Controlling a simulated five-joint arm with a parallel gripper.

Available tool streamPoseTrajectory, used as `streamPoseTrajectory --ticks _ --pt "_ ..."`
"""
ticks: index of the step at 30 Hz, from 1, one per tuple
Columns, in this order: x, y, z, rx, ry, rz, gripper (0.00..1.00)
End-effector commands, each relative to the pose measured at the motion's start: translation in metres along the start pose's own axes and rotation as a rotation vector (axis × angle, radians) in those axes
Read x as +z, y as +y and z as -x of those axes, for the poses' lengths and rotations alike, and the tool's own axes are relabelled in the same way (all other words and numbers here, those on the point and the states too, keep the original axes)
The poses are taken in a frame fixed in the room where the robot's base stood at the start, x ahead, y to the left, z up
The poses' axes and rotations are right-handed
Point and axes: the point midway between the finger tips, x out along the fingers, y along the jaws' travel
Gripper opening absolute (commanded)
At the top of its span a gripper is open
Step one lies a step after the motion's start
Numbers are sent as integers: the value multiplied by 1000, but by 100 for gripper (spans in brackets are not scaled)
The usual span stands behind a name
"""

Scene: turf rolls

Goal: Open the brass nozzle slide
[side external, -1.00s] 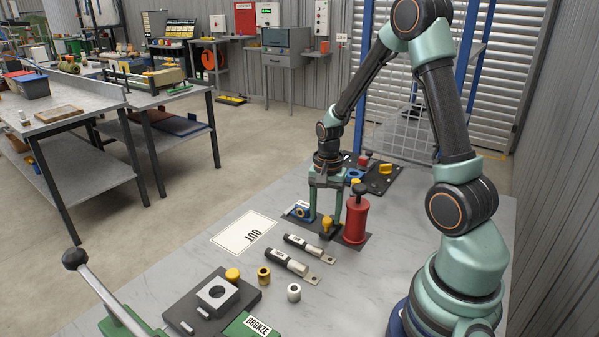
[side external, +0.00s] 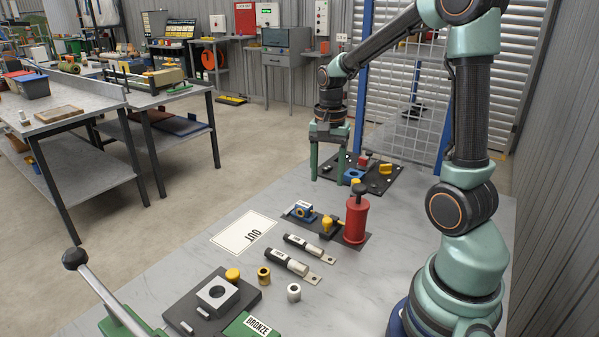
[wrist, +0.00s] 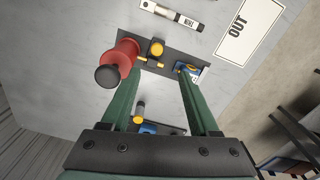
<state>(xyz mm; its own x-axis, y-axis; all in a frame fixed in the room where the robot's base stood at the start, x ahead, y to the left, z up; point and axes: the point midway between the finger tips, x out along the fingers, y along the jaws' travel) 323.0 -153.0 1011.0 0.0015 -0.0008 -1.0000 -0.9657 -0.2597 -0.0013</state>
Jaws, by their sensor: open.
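My gripper (side external: 329,178) is open and empty, its two green fingers pointing down near the left edge of the black rear panel (side external: 376,190). It also shows in the wrist view (wrist: 158,78). On a dark plate (side external: 345,238) stand a red pump-like cylinder (side external: 355,220) with a black knob, a yellow knob on a dark mount (side external: 327,224) and a blue block with a label (side external: 300,210). The yellow knob also shows in the wrist view (wrist: 156,48). I cannot tell for sure which brass-coloured part is the nozzle slide. The gripper touches none of these parts.
The rear panel carries blue, red and yellow fittings (side external: 385,168). Two dark-handled tools (side external: 286,262) lie in front of the plate, beside an OUT card (side external: 243,232). A brass ring (side external: 263,274) and a pale ring (side external: 294,292) stand nearer. The marble top is clear at right.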

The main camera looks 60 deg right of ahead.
Motion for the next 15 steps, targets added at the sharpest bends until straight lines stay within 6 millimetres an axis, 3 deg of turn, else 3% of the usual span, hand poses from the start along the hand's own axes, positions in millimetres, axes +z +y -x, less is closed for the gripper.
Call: streamPoseTrajectory --ticks 5,15 --pt "0 1 0 0 0 -70 61" --pt "1 6 -2 2 -1 -495 61"
